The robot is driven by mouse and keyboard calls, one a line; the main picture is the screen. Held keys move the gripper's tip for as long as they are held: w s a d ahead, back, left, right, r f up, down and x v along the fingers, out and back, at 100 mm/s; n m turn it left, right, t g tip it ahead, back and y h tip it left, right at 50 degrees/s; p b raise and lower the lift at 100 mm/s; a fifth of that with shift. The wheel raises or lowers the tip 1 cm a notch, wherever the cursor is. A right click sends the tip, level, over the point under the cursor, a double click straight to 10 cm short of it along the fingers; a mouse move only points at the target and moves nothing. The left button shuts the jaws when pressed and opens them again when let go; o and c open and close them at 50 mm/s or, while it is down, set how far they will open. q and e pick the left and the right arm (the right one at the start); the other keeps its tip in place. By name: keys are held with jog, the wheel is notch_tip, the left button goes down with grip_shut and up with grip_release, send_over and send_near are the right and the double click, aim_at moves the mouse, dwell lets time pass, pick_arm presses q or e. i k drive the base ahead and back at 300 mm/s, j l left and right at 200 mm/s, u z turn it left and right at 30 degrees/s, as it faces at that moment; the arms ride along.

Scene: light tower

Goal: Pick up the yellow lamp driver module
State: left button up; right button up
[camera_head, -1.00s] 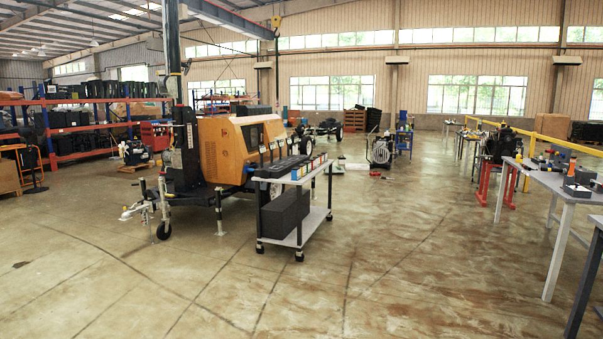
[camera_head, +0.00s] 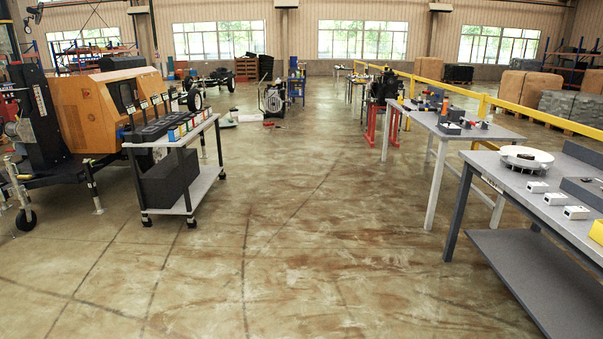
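A yellow object (camera_head: 597,232) sits at the right picture edge on the near grey workbench (camera_head: 483,167), cut off by the frame. I cannot tell whether it is the yellow lamp driver module. A row of small coloured boxes (camera_head: 190,125) lines one edge of the wheeled cart's top shelf. They are too small to tell which is a driver module. Neither of my grippers shows in the head view.
The near workbench also holds a white disc (camera_head: 526,155) and several small white boxes (camera_head: 555,198). A second table (camera_head: 430,116) stands beyond it. The cart (camera_head: 205,180) stands by an orange machine (camera_head: 85,105). The floor (camera_head: 310,240) between is clear.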

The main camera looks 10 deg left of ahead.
aim_at(182, 126)
jog(key=i+u, duration=0.2)
jog(key=i, duration=0.4)
jog(key=i+u, duration=0.15)
jog(key=i, duration=0.4)
jog(key=i+l+u, duration=0.2)
jog(key=i, duration=0.4)
jog(key=i+l+u, duration=0.2)
jog(key=i, duration=0.35)
